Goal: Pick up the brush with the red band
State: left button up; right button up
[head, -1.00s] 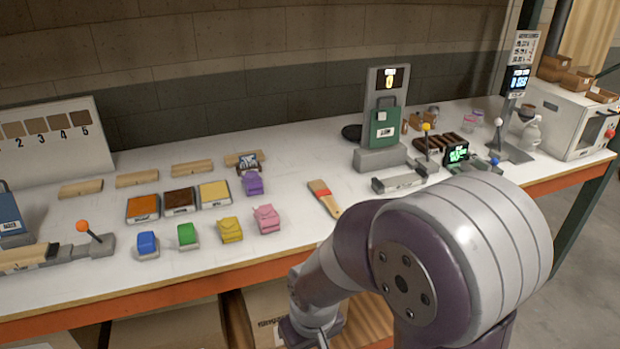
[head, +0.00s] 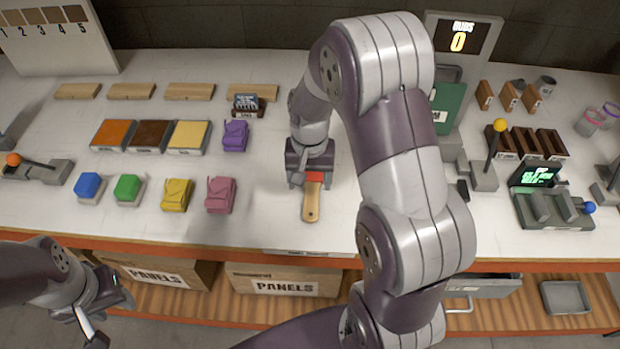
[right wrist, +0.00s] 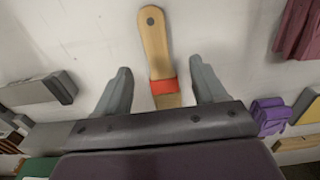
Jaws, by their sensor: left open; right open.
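The brush with the red band (head: 312,200) lies on the white table, its wooden handle pointing to the front edge. In the right wrist view the brush (right wrist: 155,48) shows its handle and red band, and its bristle end is hidden behind my gripper body. My right gripper (head: 311,182) is over the brush. In the right wrist view its two fingers (right wrist: 160,88) stand apart on either side of the red band, with gaps between them and the brush. My left gripper (head: 108,305) is open and empty, low in front of the table at the left.
Pink (head: 220,194) and yellow (head: 176,194) bundles lie left of the brush, and a purple one (head: 235,135) lies further back. A lever device with a yellow knob (head: 499,126) stands at the right. The table just around the brush handle is clear.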

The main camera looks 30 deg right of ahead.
aim_at(311, 197)
jog(key=f, duration=0.5)
jog(key=shift+d+f+p, duration=0.2)
jog(key=shift+d+p, duration=0.2)
jog(key=shift+a+f, duration=0.1)
jog(key=shift+f, duration=0.1)
pick_arm(q)
jog(key=shift+s+d+r, duration=0.2)
jog(key=shift+s+r, duration=0.05)
jog(key=shift+r, duration=0.2)
pick_arm(e)
jog(key=shift+a+r, duration=0.1)
jog(key=shift+a, duration=0.05)
jog(key=shift+c, duration=0.3)
jog(key=c, duration=1.1)
pick_arm(q)
jog(key=shift+d, duration=0.1)
pick_arm(e)
jog(key=shift+r, duration=0.1)
